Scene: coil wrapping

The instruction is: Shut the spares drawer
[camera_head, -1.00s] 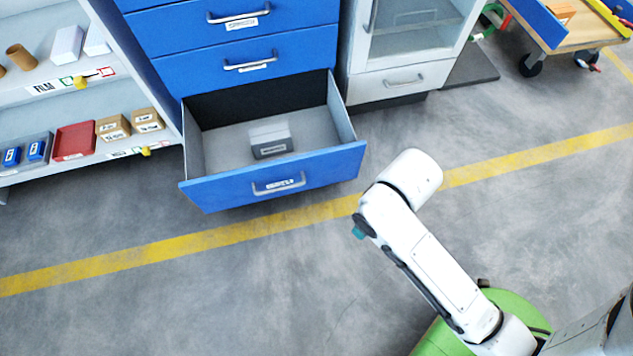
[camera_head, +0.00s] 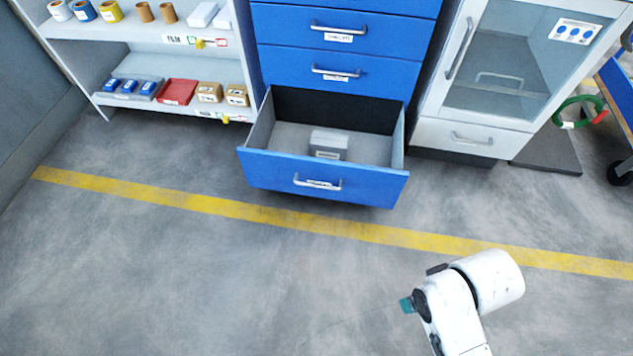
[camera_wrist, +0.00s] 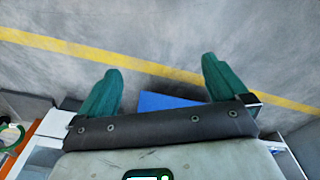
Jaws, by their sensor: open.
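The spares drawer (camera_head: 322,181) is the bottom drawer of the blue cabinet (camera_head: 345,75) and is pulled well out. A grey box with a label (camera_head: 328,143) lies inside it. The drawer front has a silver handle (camera_head: 317,184). My gripper shows in the wrist view (camera_wrist: 160,82), its two green fingers wide apart with nothing between them. A blue surface (camera_wrist: 168,101), likely the drawer front, shows beyond my gripper. In the head view only a teal bit of my gripper (camera_head: 407,305) shows, in front of the drawer to the lower right, apart from it.
A shelf (camera_head: 200,62) with small boxes, a red tray and rolls stands left of the cabinet. A glass-door cabinet (camera_head: 470,134) stands to the right, with a dark mat (camera_head: 547,150) beside it. The floor before the drawer is clear, crossed by a yellow line (camera_head: 300,218).

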